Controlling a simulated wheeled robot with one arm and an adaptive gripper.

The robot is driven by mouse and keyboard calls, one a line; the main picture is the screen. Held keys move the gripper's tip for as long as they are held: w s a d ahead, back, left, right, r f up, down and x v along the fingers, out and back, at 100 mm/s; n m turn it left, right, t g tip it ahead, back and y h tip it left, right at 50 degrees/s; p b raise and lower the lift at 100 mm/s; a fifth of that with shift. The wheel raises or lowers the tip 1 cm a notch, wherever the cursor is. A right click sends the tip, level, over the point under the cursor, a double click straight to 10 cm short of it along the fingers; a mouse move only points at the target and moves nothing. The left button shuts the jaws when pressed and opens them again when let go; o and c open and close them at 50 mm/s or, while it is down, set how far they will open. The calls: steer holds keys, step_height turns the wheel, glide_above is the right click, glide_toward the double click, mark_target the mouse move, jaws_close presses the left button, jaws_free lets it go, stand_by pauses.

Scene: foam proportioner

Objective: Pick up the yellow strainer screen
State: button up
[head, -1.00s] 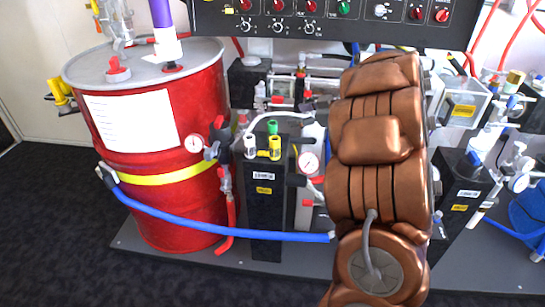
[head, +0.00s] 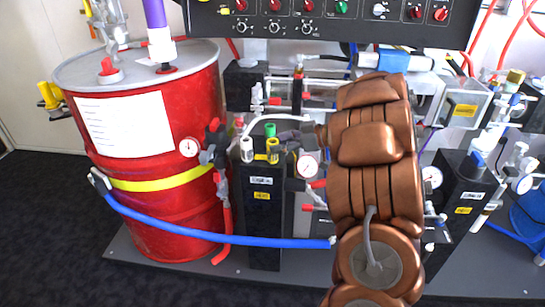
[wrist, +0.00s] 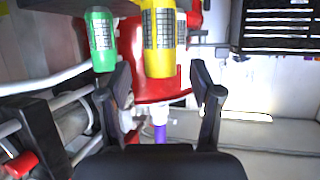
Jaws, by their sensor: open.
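The yellow strainer screen (head: 272,150) stands upright on top of a black block, in front of a green one (head: 269,130) and beside a white one (head: 247,150). In the wrist view the yellow strainer screen (wrist: 158,40) has a dark mesh patch and hangs down from the top edge of the picture, with the green one (wrist: 101,40) to its left. My gripper (wrist: 160,72) is open and empty. Its fingers are spread to either side of the yellow screen's near end in the wrist view; depth is hard to tell. In the head view my arm hides most of the gripper.
The black block (head: 265,215) carries the screens, with a pressure gauge (head: 307,166) close to its right. A red drum (head: 150,215) stands left, with a blue hose (head: 200,235) running across the front. A control panel (head: 330,22) hangs above.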

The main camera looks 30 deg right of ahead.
steer(key=shift+x, duration=0.9)
steer(key=shift+a, duration=0.1)
steer(key=shift+s, duration=0.1)
jaws_close()
steer(key=shift+r, duration=0.15)
